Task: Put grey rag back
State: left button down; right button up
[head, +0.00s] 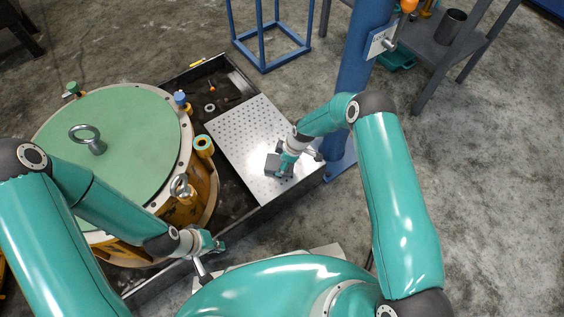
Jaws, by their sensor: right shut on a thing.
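The grey rag (272,162) is a small dark grey folded piece at the perforated metal plate (236,133), near its right corner. My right gripper (284,169) is over the rag and shut on it. I cannot tell whether the rag touches the plate or is held just above it. My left gripper (210,246) is low in the view, beside the front wall of the black tray and away from the rag. Its fingers are too small and partly hidden to tell open from shut.
A large round housing with a green top (125,145) and eye bolts stands left in the black tray (276,205). A blue post (354,85) rises just beyond the plate. A grey bench (440,55) holds a dark cup (450,26). Floor at right is clear.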

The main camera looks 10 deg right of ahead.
jog(key=shift+f, duration=0.1)
jog(key=o, duration=1.1)
